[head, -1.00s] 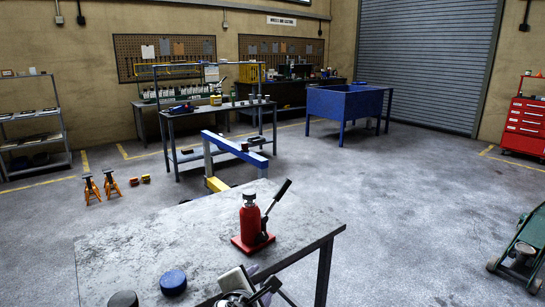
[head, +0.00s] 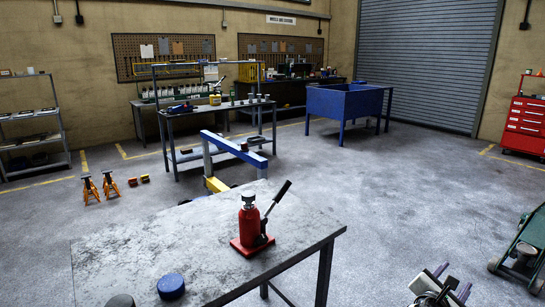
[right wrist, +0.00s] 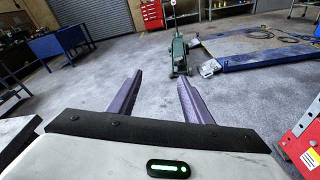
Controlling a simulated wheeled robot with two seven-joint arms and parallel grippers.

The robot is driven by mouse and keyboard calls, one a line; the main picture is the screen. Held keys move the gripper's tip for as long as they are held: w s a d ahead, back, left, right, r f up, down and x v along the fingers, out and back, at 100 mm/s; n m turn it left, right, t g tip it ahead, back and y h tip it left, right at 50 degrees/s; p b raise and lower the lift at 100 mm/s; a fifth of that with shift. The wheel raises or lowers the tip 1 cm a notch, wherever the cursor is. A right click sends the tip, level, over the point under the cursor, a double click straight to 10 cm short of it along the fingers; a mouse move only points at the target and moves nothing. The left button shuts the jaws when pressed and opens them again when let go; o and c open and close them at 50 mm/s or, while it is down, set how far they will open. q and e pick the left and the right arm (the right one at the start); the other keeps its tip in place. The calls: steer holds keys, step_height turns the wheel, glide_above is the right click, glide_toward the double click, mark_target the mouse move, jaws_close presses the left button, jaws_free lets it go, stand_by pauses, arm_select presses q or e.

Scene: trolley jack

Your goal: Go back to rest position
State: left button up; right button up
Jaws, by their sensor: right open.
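My right gripper (head: 446,285) is at the lower right of the head view, off the right side of the worktable and apart from it. In the right wrist view its two purple fingers (right wrist: 158,100) are spread wide with only floor between them, so it is open and empty. A red bottle jack (head: 250,228) with a black handle stands upright on the grey metal worktable (head: 130,250). My left gripper is in neither view.
A blue round pad (head: 171,286) and a dark round pad (head: 121,300) lie on the table's near edge. A green trolley jack (right wrist: 180,55) stands on the floor ahead of the right gripper. A red slanted stand (right wrist: 303,145) is close at right.

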steer(key=s+d+r+h, duration=0.2)
steer(key=d+r, duration=0.1)
steer(key=d, duration=0.5)
steer(key=s+a+f+m+g+y, duration=0.1)
steer(key=s+a+f+m+y, duration=0.15)
steer(key=s+a+f, duration=0.45)
steer(key=s+a+f+m+y, duration=0.25)
steer(key=s+f+y, duration=0.2)
steer(key=f, duration=0.45)
steer(key=s+a+f+m+g+y, duration=0.1)
steer(key=s+a+f+m+y, duration=0.15)
steer(key=s+a+f, duration=0.4)
steer(key=s+a+f+m+y, duration=0.1)
steer(key=s+a+m+y, duration=0.3)
steer(key=s, duration=0.4)
steer(key=s+a+f+m+y, duration=0.1)
steer(key=s+a+m+y, duration=0.1)
steer(key=s+a+m, duration=0.45)
steer(key=a+m+y, duration=0.1)
steer(key=a+m, duration=0.1)
steer(key=a, duration=0.9)
steer(key=shift+s+a+r, duration=0.2)
steer(key=shift+s+r, duration=0.15)
steer(key=shift+s, duration=0.1)
